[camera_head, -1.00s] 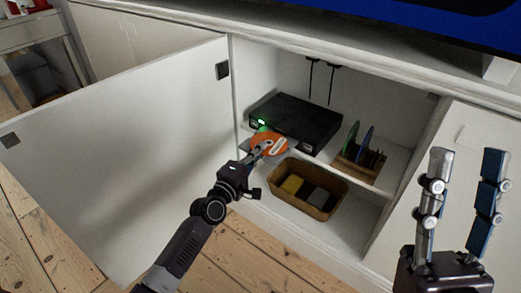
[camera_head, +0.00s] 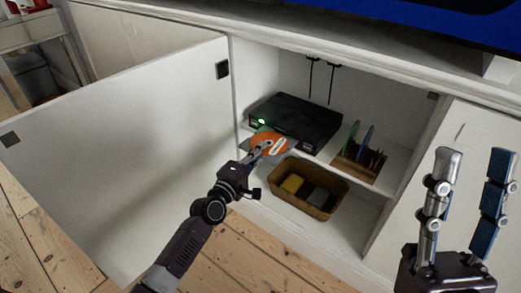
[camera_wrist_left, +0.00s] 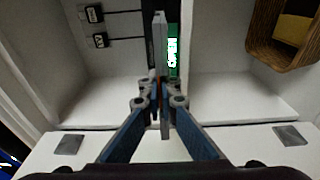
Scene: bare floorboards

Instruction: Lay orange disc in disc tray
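The orange disc (camera_head: 268,141) is at the front of the black disc player (camera_head: 297,119) on the cabinet's upper shelf. It is over the grey disc tray (camera_head: 249,146), which sticks out of the player; I cannot tell whether they touch. My left gripper (camera_head: 259,152) is at the disc's near edge. In the left wrist view its fingers (camera_wrist_left: 158,88) close together on a thin edge with a sliver of orange, and the tray (camera_wrist_left: 165,125) shows edge-on. Fingers hide part of the disc. My right gripper (camera_head: 465,152) is open and empty at the right, apart from everything.
A green light (camera_head: 262,122) glows on the player's front. A wooden rack (camera_head: 360,170) with upright discs stands right of the player. A wicker basket (camera_head: 310,207) sits on the lower shelf. The open white door (camera_head: 120,150) fills the left side.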

